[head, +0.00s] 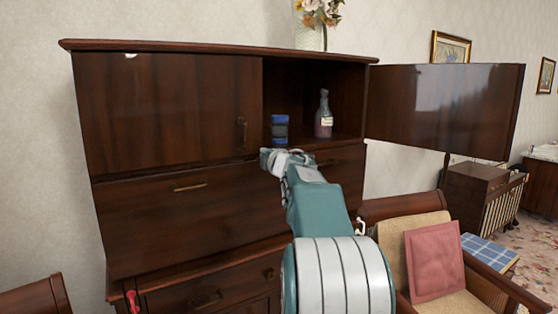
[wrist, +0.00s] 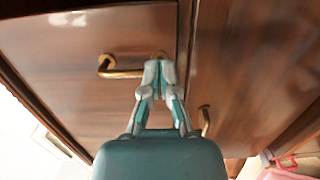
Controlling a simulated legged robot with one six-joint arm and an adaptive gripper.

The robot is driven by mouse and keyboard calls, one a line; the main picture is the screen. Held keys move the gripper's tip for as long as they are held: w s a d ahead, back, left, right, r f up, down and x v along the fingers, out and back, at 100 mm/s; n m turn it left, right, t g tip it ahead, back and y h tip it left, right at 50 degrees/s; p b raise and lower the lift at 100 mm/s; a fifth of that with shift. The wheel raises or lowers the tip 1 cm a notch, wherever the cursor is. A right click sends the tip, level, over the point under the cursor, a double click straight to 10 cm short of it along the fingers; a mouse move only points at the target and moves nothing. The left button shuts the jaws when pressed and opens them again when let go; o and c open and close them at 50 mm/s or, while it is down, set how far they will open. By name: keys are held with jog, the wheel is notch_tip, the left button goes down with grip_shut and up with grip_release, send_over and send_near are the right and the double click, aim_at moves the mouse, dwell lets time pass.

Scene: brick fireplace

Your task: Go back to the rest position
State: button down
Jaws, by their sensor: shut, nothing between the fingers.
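My gripper (head: 284,161) is shut and empty. In the head view it is in front of the dark wooden cabinet (head: 165,115), below the open upper-right compartment. The wrist view shows my gripper (wrist: 158,72) with its fingertips together in front of a wooden front panel. A brass handle (wrist: 118,68) is left of the fingers there, and another handle (wrist: 206,121) is to their right. I cannot tell whether the fingertips touch the panel.
A vase (head: 310,38) with flowers tops the cabinet. A chair with a pink cushion (head: 435,260) is at the lower right.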

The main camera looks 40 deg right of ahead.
jog(key=s, duration=0.6)
jog(key=s+a+f+m+g+h, duration=0.1)
jog(key=s+a+m, duration=0.15)
jog(key=a, duration=0.35)
jog(key=s+a+f+m+g, duration=0.1)
jog(key=a+f+m, duration=0.1)
jog(key=a+m, duration=0.25)
jog(key=s+a+f+m+g+h, duration=0.1)
jog(key=s+a+m+g, duration=0.1)
jog(key=a, duration=0.4)
jog(key=s+a+f+m+g+y, duration=0.5)
jog(key=s+a+f+g+y, duration=0.2)
jog(key=s+a+f, duration=1.3)
jog(key=a, duration=0.3)
jog(key=shift+s+y, duration=0.3)
jog(key=shift+y, duration=0.1)
jog(key=shift+a, duration=0.2)
